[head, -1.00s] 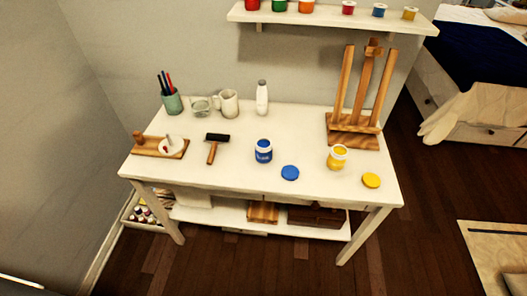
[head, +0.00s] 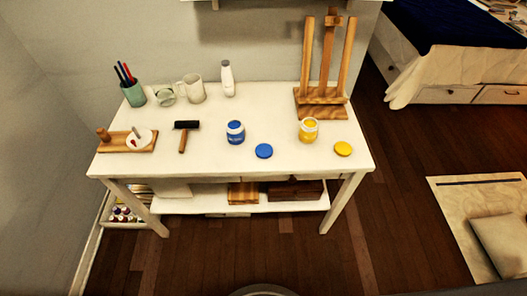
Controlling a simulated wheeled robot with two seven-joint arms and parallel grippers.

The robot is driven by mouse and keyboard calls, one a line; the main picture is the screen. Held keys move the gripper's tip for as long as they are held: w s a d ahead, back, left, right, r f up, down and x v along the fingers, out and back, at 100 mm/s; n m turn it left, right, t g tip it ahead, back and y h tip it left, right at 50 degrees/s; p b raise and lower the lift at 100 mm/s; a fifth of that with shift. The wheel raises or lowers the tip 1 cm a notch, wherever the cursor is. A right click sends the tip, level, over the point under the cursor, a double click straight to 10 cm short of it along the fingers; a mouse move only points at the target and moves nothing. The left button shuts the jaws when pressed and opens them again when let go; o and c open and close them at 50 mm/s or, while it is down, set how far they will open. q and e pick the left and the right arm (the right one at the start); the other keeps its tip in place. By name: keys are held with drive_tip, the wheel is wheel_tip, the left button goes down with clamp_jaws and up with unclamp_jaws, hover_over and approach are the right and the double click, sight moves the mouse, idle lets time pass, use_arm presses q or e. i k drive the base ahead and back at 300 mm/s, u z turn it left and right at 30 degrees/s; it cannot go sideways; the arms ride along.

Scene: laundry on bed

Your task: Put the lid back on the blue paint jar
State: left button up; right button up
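The blue paint jar (head: 235,133) stands upright and open near the middle of the white table (head: 210,164), with blue paint at its mouth. A flat blue lid (head: 264,151) lies on the tabletop just right of the jar and nearer the front edge, apart from it. Neither of my grippers shows in the head view.
An open yellow jar (head: 308,130) and its yellow lid (head: 343,149) are to the right, before a wooden easel (head: 320,97). A roller (head: 185,134) and a wooden board (head: 115,142) lie left. Pen cup, glass, mug and bottle (head: 228,79) stand behind. Dark floor in front is clear.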

sight(235, 128)
drive_tip(key=u, duration=3)
drive_tip(key=k, duration=1.05)
drive_tip(key=z, duration=1.2)
drive_tip(key=i, duration=0.45)
drive_tip(key=u, duration=0.05)
